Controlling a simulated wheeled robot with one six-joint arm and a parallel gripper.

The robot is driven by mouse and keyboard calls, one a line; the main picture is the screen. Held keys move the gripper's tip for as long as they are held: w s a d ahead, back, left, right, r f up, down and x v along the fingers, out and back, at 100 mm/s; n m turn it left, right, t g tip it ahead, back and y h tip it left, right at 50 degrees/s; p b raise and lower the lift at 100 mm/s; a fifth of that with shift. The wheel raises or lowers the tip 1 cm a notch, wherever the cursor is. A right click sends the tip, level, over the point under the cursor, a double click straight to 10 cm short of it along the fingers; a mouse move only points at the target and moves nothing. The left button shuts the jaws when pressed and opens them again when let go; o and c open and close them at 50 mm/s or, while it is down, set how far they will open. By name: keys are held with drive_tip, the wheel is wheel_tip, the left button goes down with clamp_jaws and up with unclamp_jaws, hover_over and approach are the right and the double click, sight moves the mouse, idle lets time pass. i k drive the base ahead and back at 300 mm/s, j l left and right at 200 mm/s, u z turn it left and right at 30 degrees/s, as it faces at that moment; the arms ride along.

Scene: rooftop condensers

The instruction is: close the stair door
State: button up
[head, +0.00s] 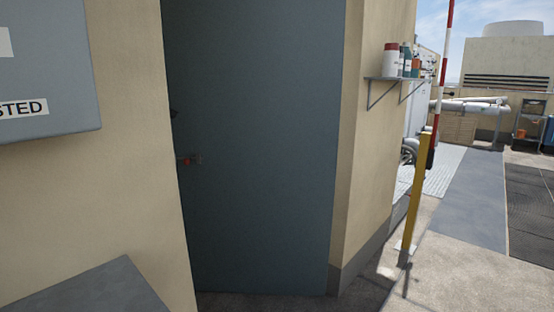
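The stair door (260,150) is a tall, plain blue-grey panel in the middle of the head view, set beside the cream wall. A small handle with a red part (187,161) is near its left edge, and a small dark fitting (174,113) sits above it. The door's left edge meets the wall's edge in the picture, so I cannot tell whether it stands ajar or flush. Its top is out of view. My gripper is not in view.
A grey cabinet (45,65) and a grey flat-topped surface (90,292) are at the left. A shelf (390,78) with several bottles juts from the right wall. A yellow post (417,195) stands right of the door. Open rooftop floor lies further right.

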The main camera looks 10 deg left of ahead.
sight(254, 87)
drive_tip(key=i+l, duration=0.15)
drive_tip(key=i, duration=0.7)
drive_tip(key=i+u, duration=0.2)
drive_tip(key=u, duration=0.2)
drive_tip(key=i+l+u, duration=0.15)
drive_tip(key=u, duration=0.3)
drive_tip(key=i+l+u, duration=0.2)
drive_tip(key=u, duration=0.2)
